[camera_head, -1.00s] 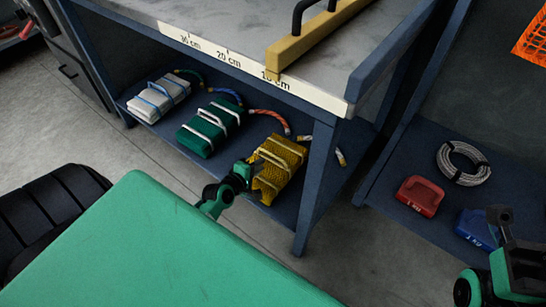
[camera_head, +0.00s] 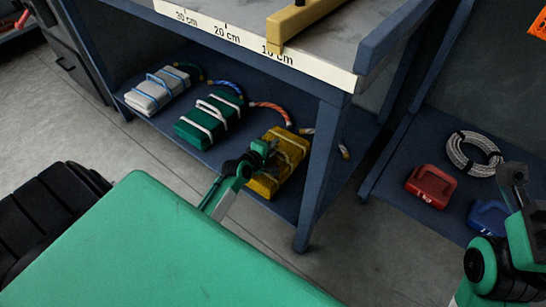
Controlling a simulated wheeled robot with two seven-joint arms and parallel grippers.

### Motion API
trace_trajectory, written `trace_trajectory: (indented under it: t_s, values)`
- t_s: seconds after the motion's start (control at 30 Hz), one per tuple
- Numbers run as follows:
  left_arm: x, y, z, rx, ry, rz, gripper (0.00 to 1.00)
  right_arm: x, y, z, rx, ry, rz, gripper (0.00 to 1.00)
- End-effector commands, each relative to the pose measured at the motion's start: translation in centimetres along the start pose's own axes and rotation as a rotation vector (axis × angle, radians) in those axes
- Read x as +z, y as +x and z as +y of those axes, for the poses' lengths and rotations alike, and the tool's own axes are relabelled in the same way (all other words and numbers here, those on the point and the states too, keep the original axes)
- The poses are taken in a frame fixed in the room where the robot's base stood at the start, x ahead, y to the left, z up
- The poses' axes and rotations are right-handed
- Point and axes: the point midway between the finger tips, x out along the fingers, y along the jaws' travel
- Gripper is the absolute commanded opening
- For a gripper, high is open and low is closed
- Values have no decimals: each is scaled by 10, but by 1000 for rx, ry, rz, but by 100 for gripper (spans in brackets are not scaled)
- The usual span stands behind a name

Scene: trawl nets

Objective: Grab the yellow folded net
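The yellow folded net (camera_head: 289,158) lies on the blue lower shelf under the bench, bound with pale straps. It is the rightmost of three folded nets. My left gripper (camera_head: 266,156) is at the net's left side, overlapping it in the picture. Its fingers are small and dark against the net, so I cannot tell whether they are open or shut, or whether they touch it. My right gripper (camera_head: 514,178) is at the right edge, away from the net, partly cut off; its finger state is unclear.
A green folded net (camera_head: 210,120) and a white folded net (camera_head: 157,91) lie left on the shelf (camera_head: 255,196). The bench leg (camera_head: 320,180) stands right of the yellow net. A red weight (camera_head: 431,187), a blue weight (camera_head: 487,216) and a cable coil (camera_head: 473,153) sit at right.

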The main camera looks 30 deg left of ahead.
Motion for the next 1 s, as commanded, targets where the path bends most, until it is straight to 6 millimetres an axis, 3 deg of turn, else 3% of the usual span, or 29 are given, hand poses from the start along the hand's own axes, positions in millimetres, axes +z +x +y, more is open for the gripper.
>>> trace_trajectory:
  t_s: [0.17, 0.3, 1.0]
  values:
    - [0, 0, 0, 0, 0, 0, 19, 0, 1, 0, 0, 0, 0, 34]
    - [0, 0, 0, 0, 0, 0, 0, 0, 1, 0, 0, 0, 0, 34]
    - [0, 0, -1, -1, -3, 0, 0, 0, 0, 0, 0, -1, 1, 34]
